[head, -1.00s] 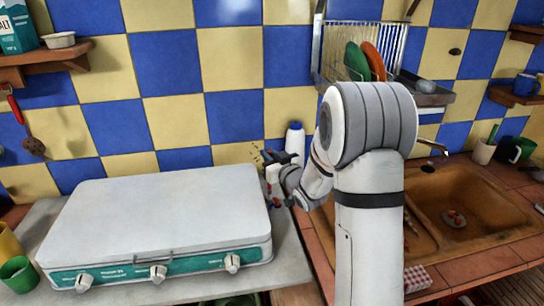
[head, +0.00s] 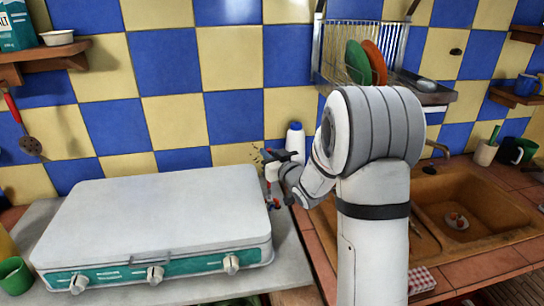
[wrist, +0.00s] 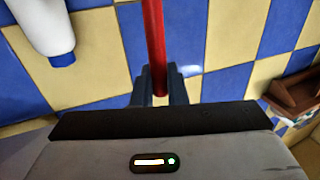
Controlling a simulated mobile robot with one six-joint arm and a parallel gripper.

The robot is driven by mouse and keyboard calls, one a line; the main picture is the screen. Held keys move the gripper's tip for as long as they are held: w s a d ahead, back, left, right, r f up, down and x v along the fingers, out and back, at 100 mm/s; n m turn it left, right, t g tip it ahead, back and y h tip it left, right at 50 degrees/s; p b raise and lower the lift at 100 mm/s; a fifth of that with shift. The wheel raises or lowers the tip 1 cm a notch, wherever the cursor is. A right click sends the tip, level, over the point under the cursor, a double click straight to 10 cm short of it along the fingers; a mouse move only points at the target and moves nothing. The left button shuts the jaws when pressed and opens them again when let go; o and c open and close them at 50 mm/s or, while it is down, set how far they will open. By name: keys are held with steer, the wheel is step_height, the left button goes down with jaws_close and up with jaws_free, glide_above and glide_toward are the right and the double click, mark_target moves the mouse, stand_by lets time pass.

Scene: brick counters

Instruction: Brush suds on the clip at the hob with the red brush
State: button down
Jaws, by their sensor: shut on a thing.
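My gripper (head: 273,163) is behind the right rear corner of the hob (head: 160,215), in front of the tiled wall. It is shut on the red brush; the red handle (wrist: 154,45) runs between its fingers in the wrist view. In the head view a short red length (head: 269,188) shows below the gripper. The brush's bristle end cannot be made out. Small red and blue parts show low beside the hob's right edge; I cannot tell whether the clip is among them. No suds can be made out.
A white bottle with a blue cap (head: 295,140) stands close behind my gripper; it also shows in the wrist view (wrist: 45,25). A dish rack (head: 335,50) hangs above right. The sink (head: 465,205) is at right, a green cup (head: 15,275) at left.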

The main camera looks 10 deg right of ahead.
steer(key=shift+s+f+b, duration=0.1)
steer(key=shift+s+b, duration=0.25)
steer(key=shift+b, duration=0.15)
steer(key=shift+w, duration=0.15)
steer(key=shift+w+b, duration=0.25)
steer(key=shift+b, duration=0.05)
steer(key=shift+s+b, duration=0.2)
steer(key=shift+b, duration=0.1)
steer(key=shift+r, duration=0.25)
steer(key=shift+r+p, duration=1.3)
steer(key=shift+r, duration=1.1)
